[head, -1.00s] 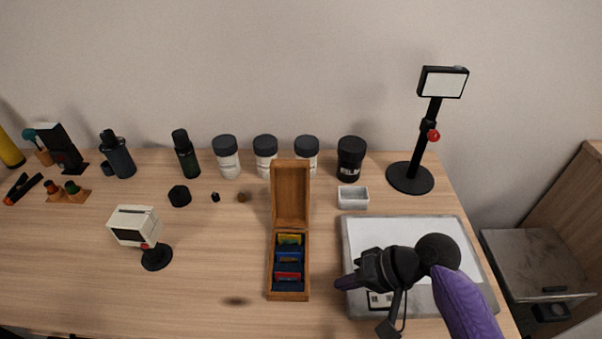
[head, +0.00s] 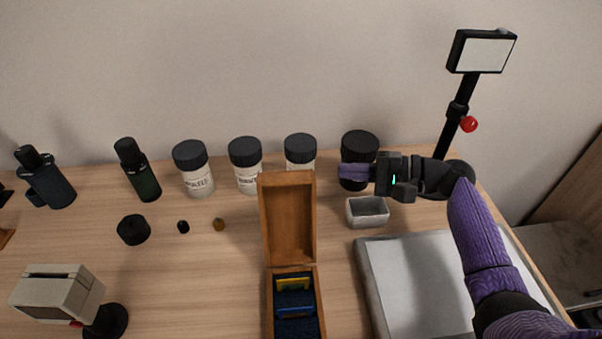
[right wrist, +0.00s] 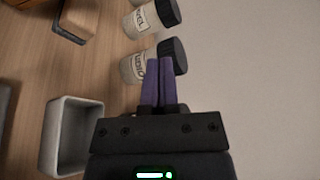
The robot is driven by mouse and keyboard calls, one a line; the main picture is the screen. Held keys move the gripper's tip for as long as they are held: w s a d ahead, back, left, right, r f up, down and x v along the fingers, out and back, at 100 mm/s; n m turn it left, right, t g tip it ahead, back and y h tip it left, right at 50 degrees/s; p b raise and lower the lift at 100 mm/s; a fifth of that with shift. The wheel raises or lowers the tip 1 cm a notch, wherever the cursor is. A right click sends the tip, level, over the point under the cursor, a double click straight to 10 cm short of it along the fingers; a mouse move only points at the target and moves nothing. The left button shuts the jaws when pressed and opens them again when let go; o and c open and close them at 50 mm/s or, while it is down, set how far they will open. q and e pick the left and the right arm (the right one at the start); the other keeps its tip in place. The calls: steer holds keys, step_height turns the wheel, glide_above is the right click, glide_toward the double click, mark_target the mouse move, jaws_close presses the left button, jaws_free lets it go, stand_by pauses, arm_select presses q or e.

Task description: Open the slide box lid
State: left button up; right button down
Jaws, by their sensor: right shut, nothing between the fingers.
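The wooden slide box (head: 293,270) stands on the table in the lower middle of the head view. Its lid (head: 288,218) is open and stands upright at the back of the box. Inside are slides or cards (head: 295,307) in blue and yellow; the box's front is cut off by the frame edge. My right gripper (head: 352,172) is to the right of the lid, in front of the black jar. Its purple fingers (right wrist: 158,83) are shut and empty in the right wrist view. My left gripper is not in view.
A small white tray (head: 367,212) sits below my right gripper. White jars with dark lids (head: 193,170) and a black jar (head: 359,148) line the back. A grey flat device (head: 415,285) lies at the right, near a lamp-like stand (head: 455,115).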

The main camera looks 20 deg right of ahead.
mark_target(298, 175)
steer(key=a, duration=0.3)
steer(key=w+a, duration=0.1)
steer(key=a, duration=0.2)
steer(key=w+a, duration=0.1)
steer(key=a, duration=0.2)
steer(key=shift+r+b, duration=0.3)
steer(key=shift+b, duration=0.1)
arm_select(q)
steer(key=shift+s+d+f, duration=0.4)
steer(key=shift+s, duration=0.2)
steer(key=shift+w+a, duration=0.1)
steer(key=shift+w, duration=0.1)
